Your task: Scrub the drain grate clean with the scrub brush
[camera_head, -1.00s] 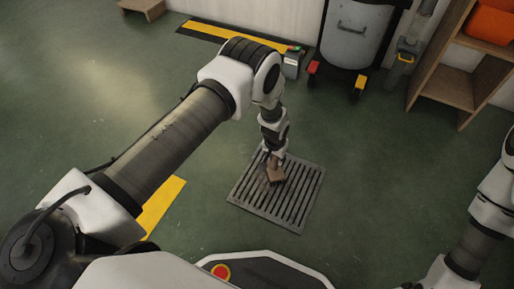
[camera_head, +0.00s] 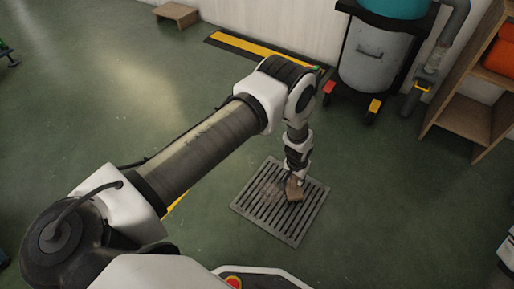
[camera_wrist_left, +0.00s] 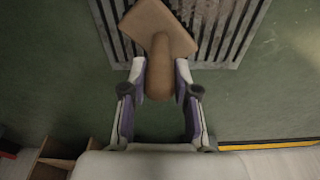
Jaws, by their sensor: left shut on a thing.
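The drain grate (camera_head: 268,222) is a square grey slotted panel in the green floor, with a brownish smear (camera_head: 268,188) on its far left part. My left gripper (camera_head: 297,177) is above the grate's far right part. It is shut on the scrub brush (camera_head: 294,190), a brown block with a rounded handle. In the left wrist view the fingers (camera_wrist_left: 160,82) clasp the brush handle (camera_wrist_left: 158,75), and the brush block lies over the grate slots (camera_wrist_left: 222,30). The bristles are hidden, so contact with the grate cannot be told. My right gripper is out of view.
A grey bin on a wheeled cart (camera_head: 375,58) stands by the back wall. A wooden shelf (camera_head: 468,112) with orange items is at the right. A yellow-black strip (camera_head: 255,50) runs along the wall. The floor around the grate is clear.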

